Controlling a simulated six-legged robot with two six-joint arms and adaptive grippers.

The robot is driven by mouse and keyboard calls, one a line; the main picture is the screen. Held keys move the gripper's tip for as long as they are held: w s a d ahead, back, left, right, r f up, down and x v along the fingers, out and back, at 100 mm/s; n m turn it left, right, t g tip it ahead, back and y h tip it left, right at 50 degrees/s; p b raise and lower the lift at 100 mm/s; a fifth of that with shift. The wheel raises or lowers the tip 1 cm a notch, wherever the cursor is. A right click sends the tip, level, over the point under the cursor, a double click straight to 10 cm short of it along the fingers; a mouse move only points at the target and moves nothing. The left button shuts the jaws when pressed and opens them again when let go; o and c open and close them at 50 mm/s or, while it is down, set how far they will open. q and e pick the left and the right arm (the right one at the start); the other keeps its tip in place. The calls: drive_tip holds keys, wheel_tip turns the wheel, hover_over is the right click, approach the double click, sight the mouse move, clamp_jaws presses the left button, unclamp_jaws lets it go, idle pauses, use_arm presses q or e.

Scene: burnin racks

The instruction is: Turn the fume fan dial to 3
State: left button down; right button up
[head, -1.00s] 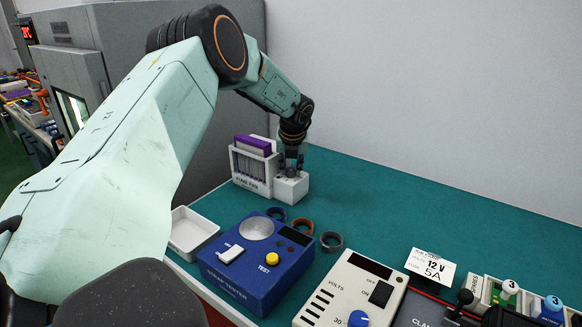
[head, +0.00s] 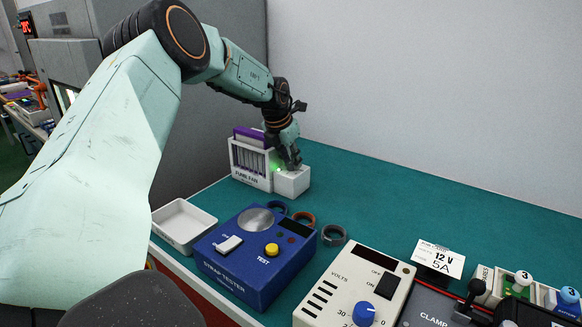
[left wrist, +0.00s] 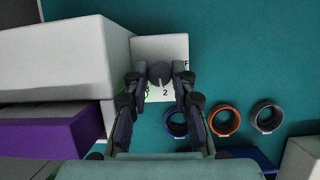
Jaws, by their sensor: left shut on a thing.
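The fume fan (head: 250,165) is a white slotted unit with a purple top at the back of the bench. A small white control box (head: 292,183) adjoins its right side. My left gripper (head: 291,165) reaches down onto the box top and hides the dial in the head view. In the left wrist view the round dark grey dial (left wrist: 160,73) sits between the fingers of my left gripper (left wrist: 160,78), which are shut on it. A "2" and part of an "F" show on the box face. A green glow shows beside the gripper. My right gripper is out of view.
A white tray (head: 183,222), a blue strap tester (head: 255,262) and several rings (head: 333,234) lie in front of the fan. A cream power supply (head: 355,290) and a clamp unit (head: 435,313) stand at the front right. The bench right of the control box is clear.

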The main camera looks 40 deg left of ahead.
use_arm(q)
drive_tip(key=shift+m+h+b, duration=0.4)
drive_tip(key=shift+m+b, duration=0.35)
drive_tip(key=shift+m, duration=0.05)
drive_tip(key=c, duration=1.4)
unclamp_jaws()
drive_tip(key=shift+r, duration=0.1)
